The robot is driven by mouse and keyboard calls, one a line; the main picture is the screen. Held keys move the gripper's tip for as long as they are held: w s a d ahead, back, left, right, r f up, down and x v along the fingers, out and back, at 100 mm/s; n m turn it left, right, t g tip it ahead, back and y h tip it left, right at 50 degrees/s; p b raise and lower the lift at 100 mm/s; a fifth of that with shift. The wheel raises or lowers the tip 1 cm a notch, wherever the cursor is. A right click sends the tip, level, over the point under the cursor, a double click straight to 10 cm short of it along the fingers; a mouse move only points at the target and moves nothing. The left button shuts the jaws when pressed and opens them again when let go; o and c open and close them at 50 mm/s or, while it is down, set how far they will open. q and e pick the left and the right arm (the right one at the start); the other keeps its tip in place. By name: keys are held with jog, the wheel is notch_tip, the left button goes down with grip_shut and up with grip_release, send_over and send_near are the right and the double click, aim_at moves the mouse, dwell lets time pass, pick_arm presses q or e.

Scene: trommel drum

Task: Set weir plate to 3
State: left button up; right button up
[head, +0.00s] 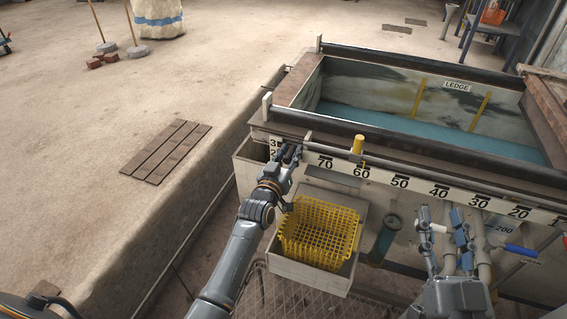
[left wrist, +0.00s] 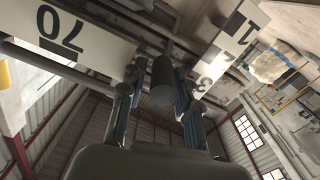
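The weir scale, a white plate marked 1, 2 and 3, shows in the left wrist view (left wrist: 228,46). Its 3 and 2 show at the tank's near left corner in the head view (head: 274,146). My left gripper (head: 290,153) is at this corner, just right of these numbers. In the left wrist view a dark cylindrical handle (left wrist: 162,82) lies between the fingertips of my left gripper (left wrist: 160,88), which appear to touch both its sides. The weir plate's edge and any pointer cannot be made out. My right gripper (head: 443,222) is open, with its fingers apart, in front of the tank's pipes.
The tank (head: 345,113) holds blue-green water. A ruler strip (head: 420,187) runs along its front, with a yellow slider (head: 357,145) near 60. A yellow basket (head: 320,235) stands below my left gripper. A blue-handled valve (head: 521,251) is at right.

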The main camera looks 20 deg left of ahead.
pick_arm(q)
jog(key=s, duration=1.1)
jog(key=shift+s+a, duration=0.15)
jog(key=shift+r, duration=0.1)
